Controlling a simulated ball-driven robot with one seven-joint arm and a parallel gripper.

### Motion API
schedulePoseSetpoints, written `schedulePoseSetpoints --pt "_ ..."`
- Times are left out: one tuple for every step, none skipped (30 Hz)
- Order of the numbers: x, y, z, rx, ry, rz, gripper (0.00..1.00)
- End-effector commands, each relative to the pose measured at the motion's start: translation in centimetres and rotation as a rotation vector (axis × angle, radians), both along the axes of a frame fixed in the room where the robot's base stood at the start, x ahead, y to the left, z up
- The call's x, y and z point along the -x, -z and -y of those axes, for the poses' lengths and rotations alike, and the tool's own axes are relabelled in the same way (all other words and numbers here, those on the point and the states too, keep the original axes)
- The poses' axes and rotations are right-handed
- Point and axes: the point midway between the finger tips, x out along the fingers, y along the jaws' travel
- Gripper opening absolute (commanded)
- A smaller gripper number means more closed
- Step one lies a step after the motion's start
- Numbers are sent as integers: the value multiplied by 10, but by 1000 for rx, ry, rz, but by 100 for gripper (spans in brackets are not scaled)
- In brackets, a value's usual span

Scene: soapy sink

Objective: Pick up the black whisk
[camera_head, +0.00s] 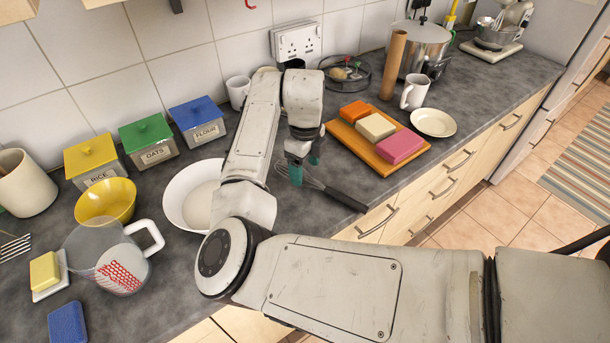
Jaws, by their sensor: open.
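The black whisk lies on the dark grey counter near its front edge. Its black handle (346,199) points to the lower right, and its wire head (312,182) points to the upper left. My gripper (303,176) points down with teal fingertips at the wire head. The jaws are open. One fingertip overlaps the wires in the picture; I cannot tell whether it touches them.
A wooden board (352,141) with coloured blocks lies just right of my gripper. A white bowl (178,201) stands to the left, partly behind my arm. Mugs, a pot (424,47) and a wire basket (345,84) stand farther back. Drawer handles line the counter front.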

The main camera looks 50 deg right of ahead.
Motion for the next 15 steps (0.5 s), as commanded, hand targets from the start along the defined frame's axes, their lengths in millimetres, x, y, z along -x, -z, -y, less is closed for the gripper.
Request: schedulePoseSetpoints --pt "0 5 1 -2 -1 -2 73" --pt "0 10 0 -2 -1 -3 73" --pt "0 16 1 -1 -1 -2 73" --pt "0 19 1 -1 -1 -2 73" --pt "0 21 1 -1 -1 -2 73" --pt "-1 24 1 0 -1 -1 73" --pt "-1 26 1 0 -1 -1 73" --pt "-1 27 1 0 0 0 73" --pt "0 28 1 0 0 0 73" --pt "-1 28 1 0 0 0 73" --pt "-1 28 1 0 0 0 73" --pt "-1 28 1 0 0 1 73" --pt "-1 28 1 0 0 1 73" --pt "-1 28 1 0 0 1 73" --pt "-1 28 1 0 0 1 70"
